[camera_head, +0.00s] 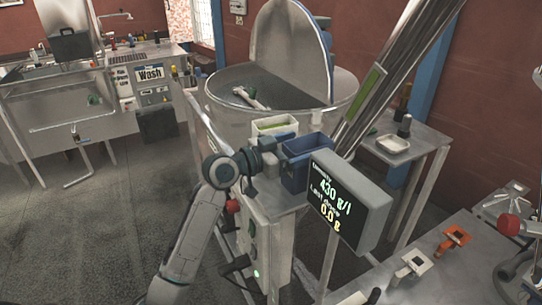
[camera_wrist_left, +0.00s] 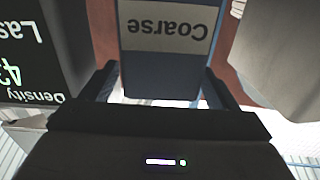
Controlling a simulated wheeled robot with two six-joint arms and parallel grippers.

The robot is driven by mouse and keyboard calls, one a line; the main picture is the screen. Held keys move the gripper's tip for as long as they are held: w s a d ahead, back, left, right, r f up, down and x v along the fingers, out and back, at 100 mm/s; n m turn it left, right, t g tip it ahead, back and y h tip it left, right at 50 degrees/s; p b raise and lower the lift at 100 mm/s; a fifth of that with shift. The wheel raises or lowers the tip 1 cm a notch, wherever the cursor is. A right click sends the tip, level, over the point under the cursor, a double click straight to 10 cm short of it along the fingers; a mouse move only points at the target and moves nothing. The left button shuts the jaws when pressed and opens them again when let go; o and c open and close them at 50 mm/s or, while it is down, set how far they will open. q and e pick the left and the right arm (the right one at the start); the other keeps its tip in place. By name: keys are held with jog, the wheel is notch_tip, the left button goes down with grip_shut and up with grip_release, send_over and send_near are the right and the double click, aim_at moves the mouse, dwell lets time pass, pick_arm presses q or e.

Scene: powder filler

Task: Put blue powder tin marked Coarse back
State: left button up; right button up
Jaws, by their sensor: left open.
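The blue powder tin (camera_head: 308,165) stands upright beside the large metal drum, just behind the display box. In the left wrist view the blue tin (camera_wrist_left: 160,75) shows its pale label, reading "Coarse" upside down. My left gripper (camera_head: 268,158) is at the tin's left side in the head view. In the wrist view its open fingers (camera_wrist_left: 160,82) lie to either side of the tin's lower part. I cannot tell whether they touch it.
The display box (camera_head: 350,200) reads density 430 g/l, last dose 0.0 g. A pale green-topped container (camera_head: 275,126) stands behind the tin. The metal drum (camera_head: 225,110) is behind. A side table (camera_head: 428,138) holds a white tray (camera_head: 393,144). A bench (camera_head: 440,285) with orange and white fittings is lower right.

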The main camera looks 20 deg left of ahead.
pick_arm(q)
jog(key=b+v, duration=0.2)
jog(key=v, duration=0.5)
jog(key=shift+s+a+f+b, duration=0.15)
jog(key=shift+s+a+b, duration=0.1)
jog(key=shift+s+b, duration=0.1)
jog(key=shift+b+v, duration=0.35)
jog(key=shift+v, duration=0.9)
jog(key=shift+w+a, duration=0.1)
